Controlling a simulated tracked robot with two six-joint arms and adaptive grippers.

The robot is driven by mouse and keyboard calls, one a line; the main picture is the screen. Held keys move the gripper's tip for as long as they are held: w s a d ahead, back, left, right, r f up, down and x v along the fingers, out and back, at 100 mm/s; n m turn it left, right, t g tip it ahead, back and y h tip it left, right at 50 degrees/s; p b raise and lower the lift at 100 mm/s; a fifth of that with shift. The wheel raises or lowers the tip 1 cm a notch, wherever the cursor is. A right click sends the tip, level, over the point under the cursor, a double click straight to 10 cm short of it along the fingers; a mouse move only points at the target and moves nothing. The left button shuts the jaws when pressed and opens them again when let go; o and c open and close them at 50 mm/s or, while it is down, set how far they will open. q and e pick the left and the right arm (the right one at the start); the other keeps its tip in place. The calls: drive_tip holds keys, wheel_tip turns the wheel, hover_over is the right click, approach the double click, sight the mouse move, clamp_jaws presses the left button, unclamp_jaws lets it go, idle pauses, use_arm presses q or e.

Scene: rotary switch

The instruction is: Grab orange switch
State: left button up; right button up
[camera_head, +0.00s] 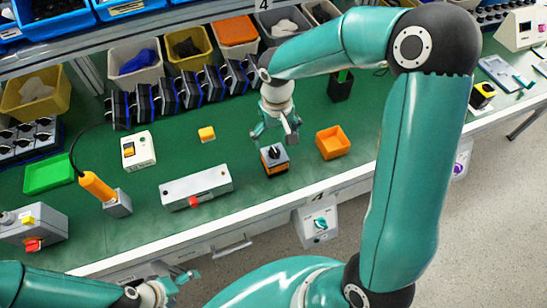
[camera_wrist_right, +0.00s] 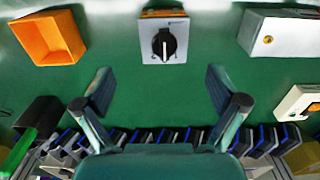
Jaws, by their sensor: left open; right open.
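The orange switch (camera_head: 275,160) is a small box with an orange base, a grey top plate and a black rotary knob. It stands on the green worktop near its front edge. In the right wrist view the switch (camera_wrist_right: 164,40) is at the top centre, its knob's white mark pointing nearly vertical in the picture. My right gripper (camera_head: 274,137) is open and empty, above and just behind the switch; its spread fingers (camera_wrist_right: 160,88) also show in the wrist view, apart from the switch. My left gripper (camera_head: 180,284) is open and empty, low at the bottom left, in front of the table.
An orange open bin (camera_head: 333,143) stands right of the switch. A grey box with a red button (camera_head: 196,187) stands to its left. A small yellow block (camera_head: 207,134) lies behind. A row of black-and-blue parts (camera_head: 182,91) lines the back. Green worktop around the switch is clear.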

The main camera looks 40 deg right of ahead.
sight(276, 153)
wheel_tip(276, 153, down, 6)
drive_tip(key=shift+f, duration=0.2)
drive_tip(key=shift+s+a+f+p, duration=0.1)
drive_tip(key=shift+f+p, duration=0.3)
drive_tip(key=shift+f, duration=0.15)
drive_tip(key=f, duration=0.4)
drive_tip(key=shift+a+f+p, duration=0.1)
drive_tip(key=shift+a+p, duration=0.1)
drive_tip(key=shift+p, duration=0.1)
drive_tip(key=shift+c, duration=0.2)
drive_tip(key=c, duration=1.4)
